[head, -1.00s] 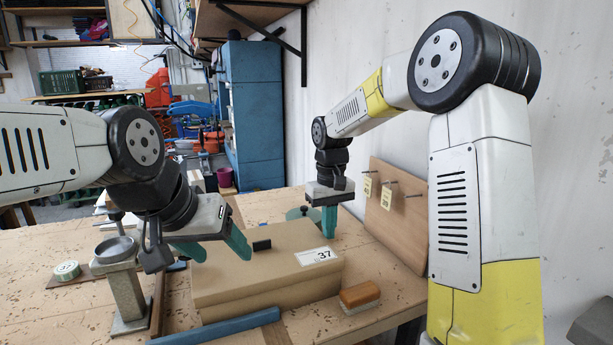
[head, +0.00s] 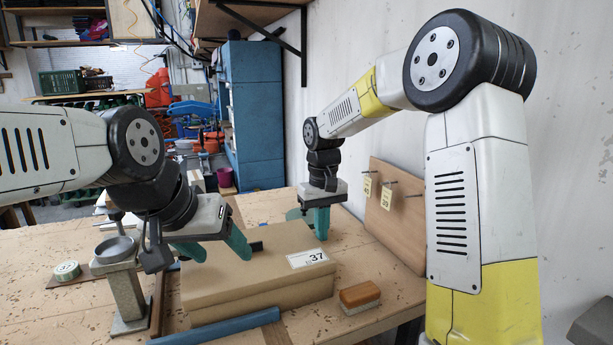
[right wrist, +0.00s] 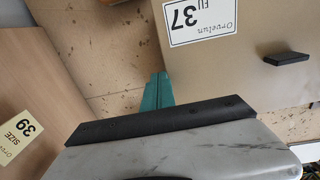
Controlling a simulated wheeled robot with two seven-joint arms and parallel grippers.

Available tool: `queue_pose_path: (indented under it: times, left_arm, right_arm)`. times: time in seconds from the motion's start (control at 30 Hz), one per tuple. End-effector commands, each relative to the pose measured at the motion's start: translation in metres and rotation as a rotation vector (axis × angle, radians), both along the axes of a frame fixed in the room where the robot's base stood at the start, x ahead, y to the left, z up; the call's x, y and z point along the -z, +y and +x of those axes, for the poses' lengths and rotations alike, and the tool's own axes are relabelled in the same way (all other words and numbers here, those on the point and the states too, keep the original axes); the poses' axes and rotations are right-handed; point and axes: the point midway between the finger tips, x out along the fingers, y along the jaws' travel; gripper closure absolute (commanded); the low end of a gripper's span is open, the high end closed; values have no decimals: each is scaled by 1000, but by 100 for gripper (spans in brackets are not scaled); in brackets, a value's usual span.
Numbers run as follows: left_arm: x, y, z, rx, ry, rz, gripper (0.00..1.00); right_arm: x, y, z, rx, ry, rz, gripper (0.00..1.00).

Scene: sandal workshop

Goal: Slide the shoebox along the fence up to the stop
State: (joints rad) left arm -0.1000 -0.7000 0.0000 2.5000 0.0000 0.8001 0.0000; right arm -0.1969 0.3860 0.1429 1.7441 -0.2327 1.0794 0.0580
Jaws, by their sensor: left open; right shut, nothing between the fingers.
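The tan shoebox (head: 250,285) lies flat on the workbench, with a white "37" label (head: 307,259) and a black tab (head: 256,246) on it. My right gripper (head: 321,224) points down, shut and empty, at the box's right side near the far corner. In the right wrist view its teal fingertips (right wrist: 157,91) are right beside the box edge (right wrist: 215,75), seemingly touching. My left gripper (head: 213,249) is open over the box's far left part, holding nothing. A blue bar (head: 215,329) runs along the front of the box. A brown strip (head: 157,305) lies left of the box; which is fence or stop is unclear.
A brush (head: 359,298) lies right of the box. A wooden board with pegs and tags (head: 397,220) stands at right. Bench right of the box is mostly clear.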

Motion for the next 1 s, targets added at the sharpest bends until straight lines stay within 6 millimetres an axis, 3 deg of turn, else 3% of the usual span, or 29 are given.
queue_pose_path:
  times: [1.0]
  left_arm:
    - [0, 0, 0, 0, 0, 0, 35]
  right_arm:
    - [0, 19, -8, 0, 0, 0, 100]
